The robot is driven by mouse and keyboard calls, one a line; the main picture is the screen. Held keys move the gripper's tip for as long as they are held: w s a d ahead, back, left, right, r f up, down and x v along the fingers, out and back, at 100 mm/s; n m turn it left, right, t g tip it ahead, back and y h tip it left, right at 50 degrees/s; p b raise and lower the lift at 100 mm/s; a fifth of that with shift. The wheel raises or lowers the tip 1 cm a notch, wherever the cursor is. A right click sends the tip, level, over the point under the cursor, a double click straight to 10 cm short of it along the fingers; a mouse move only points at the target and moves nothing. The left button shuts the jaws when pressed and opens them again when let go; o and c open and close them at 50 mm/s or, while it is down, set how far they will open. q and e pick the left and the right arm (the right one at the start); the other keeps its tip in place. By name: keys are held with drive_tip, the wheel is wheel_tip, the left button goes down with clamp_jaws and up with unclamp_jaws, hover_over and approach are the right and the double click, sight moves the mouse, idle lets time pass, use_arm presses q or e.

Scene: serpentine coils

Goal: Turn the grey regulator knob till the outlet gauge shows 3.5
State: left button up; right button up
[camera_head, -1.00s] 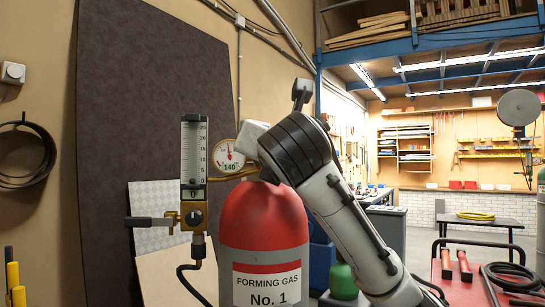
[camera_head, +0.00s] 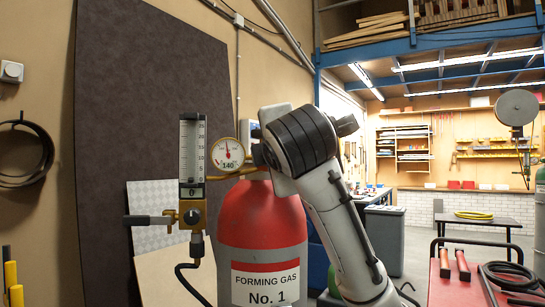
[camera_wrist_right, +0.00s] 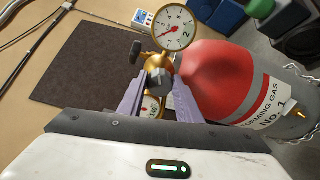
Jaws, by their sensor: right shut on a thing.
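The grey regulator knob (camera_wrist_right: 160,82) is between the two fingers of my right gripper (camera_wrist_right: 158,78) in the wrist view, and the gripper is shut on it. A brass-rimmed gauge marked 2 (camera_wrist_right: 175,27) stands just beyond it. Its red needle points to the lower left, at the low end; the exact value is too small to read. A second gauge (camera_wrist_right: 152,107) is partly hidden behind the gripper. The gauge marked 140 (camera_head: 228,154) faces the head camera. In that view my right wrist hides the knob and fingers. My left gripper is not in view.
The red-topped forming gas cylinder (camera_head: 262,230) stands under the regulator. A red cart top (camera_head: 450,285) with tools is at the right. A dark panel (camera_head: 140,120) leans behind.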

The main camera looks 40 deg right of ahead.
drive_tip(key=m+b, duration=0.1)
drive_tip(key=m, duration=0.6)
drive_tip(key=shift+f+y, duration=0.2)
drive_tip(key=shift+y, duration=0.2)
drive_tip(key=shift+m, duration=0.5)
drive_tip(key=o, duration=1)
drive_tip(key=shift+o, duration=0.2)
drive_tip(key=shift+s, duration=0.1)
drive_tip(key=b+v, duration=0.3)
drive_tip(key=v, duration=0.7)
